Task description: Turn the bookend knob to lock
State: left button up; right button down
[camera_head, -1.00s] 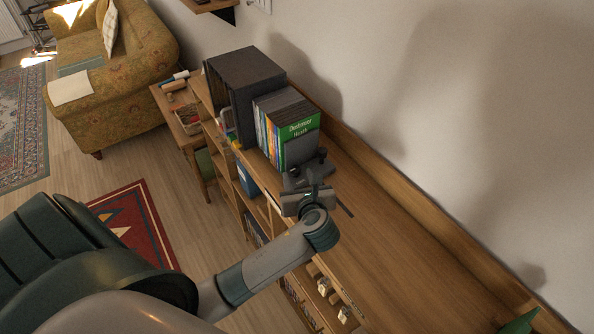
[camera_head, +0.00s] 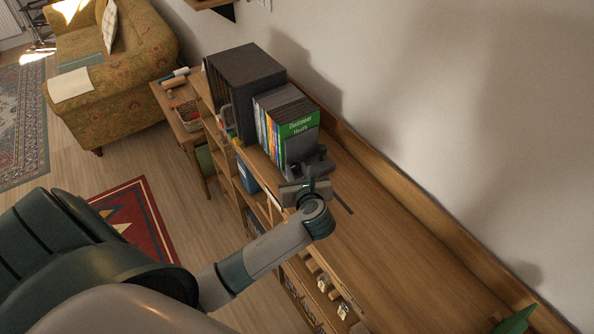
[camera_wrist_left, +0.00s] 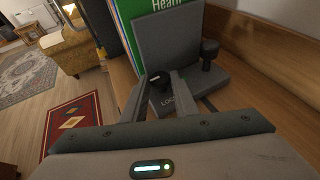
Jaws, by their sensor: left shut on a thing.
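The dark grey bookend (camera_head: 322,162) stands on the shelf top, against the end of a row of DVD cases (camera_head: 285,125). In the left wrist view its upright plate (camera_wrist_left: 172,40) and flat base show, with part of a "LOCK" marking on the base. A dark knob (camera_wrist_left: 157,88) sits between the fingers of my left gripper (camera_wrist_left: 161,80), which is shut on it. A second black upright knob (camera_wrist_left: 208,54) stands to the right on the base, clear of the fingers. In the head view my left gripper (camera_head: 308,182) partly hides the bookend's near side.
A dark box-like case (camera_head: 244,85) stands behind the DVDs. A green object (camera_head: 517,321) lies at the lower right corner. An armchair (camera_head: 110,90) stands far left.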

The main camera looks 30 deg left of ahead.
aim_at(298, 166)
pick_arm(q)
jog(key=shift+w+d+n+g+y, duration=0.25)
jog(key=shift+n+g+y, duration=0.35)
jog(key=shift+n+g, duration=0.35)
jog(key=shift+w+d+n+g+y, duration=0.1)
jog(key=shift+w+n+g+y, duration=0.1)
jog(key=shift+n+g+y, duration=0.6)
jog(key=n+g, duration=0.2)
jog(key=w+n+g, duration=0.1)
jog(key=n+g, duration=0.1)
jog(key=shift+d+r+y, duration=0.1)
jog(key=shift+y, duration=0.3)
jog(key=n+g, duration=0.1)
jog(key=g, duration=0.1)
jog(key=n+g, duration=0.2)
jog(key=shift+w+b, duration=0.35)
jog(key=shift+w+n+g+h+b, duration=0.2)
jog(key=shift+n+g+h+b, duration=0.1)
jog(key=shift+n+g, duration=1.15)
jog(key=shift+g, duration=0.3)
jog(key=o, duration=1)
jog(key=shift+s, duration=0.1)
